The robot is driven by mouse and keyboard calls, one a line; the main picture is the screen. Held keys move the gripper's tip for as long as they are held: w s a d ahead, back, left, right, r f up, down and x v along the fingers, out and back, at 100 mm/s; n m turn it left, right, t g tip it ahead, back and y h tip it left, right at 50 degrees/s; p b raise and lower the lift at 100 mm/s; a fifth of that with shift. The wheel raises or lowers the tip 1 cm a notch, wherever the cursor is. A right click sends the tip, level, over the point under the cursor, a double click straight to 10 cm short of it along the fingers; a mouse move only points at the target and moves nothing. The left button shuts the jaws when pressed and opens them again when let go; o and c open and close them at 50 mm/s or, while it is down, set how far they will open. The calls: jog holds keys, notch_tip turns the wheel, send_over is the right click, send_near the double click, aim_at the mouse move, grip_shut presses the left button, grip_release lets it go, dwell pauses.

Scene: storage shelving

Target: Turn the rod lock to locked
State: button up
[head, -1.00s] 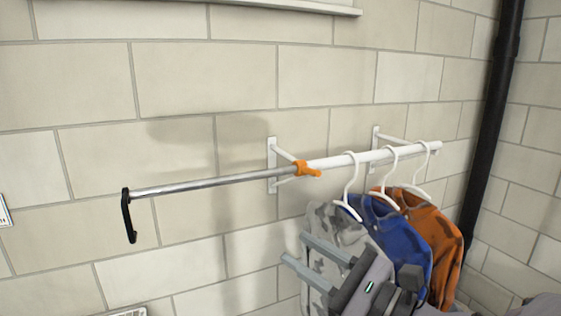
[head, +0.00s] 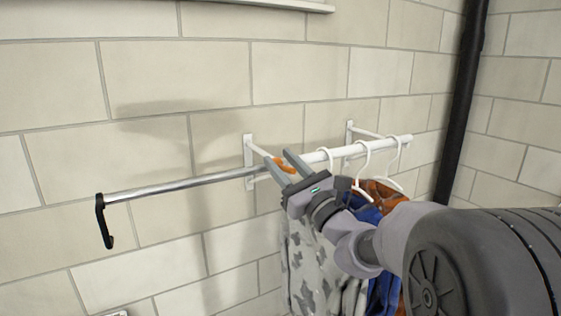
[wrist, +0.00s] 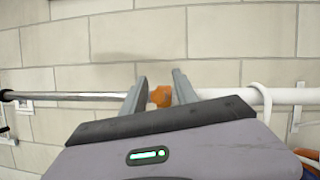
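The orange rod lock (head: 281,165) sits on the rod where the thin silver section (head: 180,185) meets the thicker white tube (head: 345,150). In the wrist view the lock (wrist: 160,97) shows between my two fingers, with wall and rod visible around it. My gripper (head: 285,160) is open, its fingers at the lock on either side of it. I cannot tell whether either finger touches it. The lock's lower part is partly hidden by the gripper in the head view.
A black hook (head: 104,222) ends the silver rod at left. White brackets (head: 249,160) hold the rod to the block wall. White hangers (head: 362,165) carry a grey patterned garment (head: 310,265), a blue one (head: 383,285) and an orange one close to my arm. Room left of the lock is clear.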

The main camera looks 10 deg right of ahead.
jog(key=shift+w+a+r, duration=0.1)
jog(key=shift+w, duration=0.2)
grip_shut()
dwell(1.3)
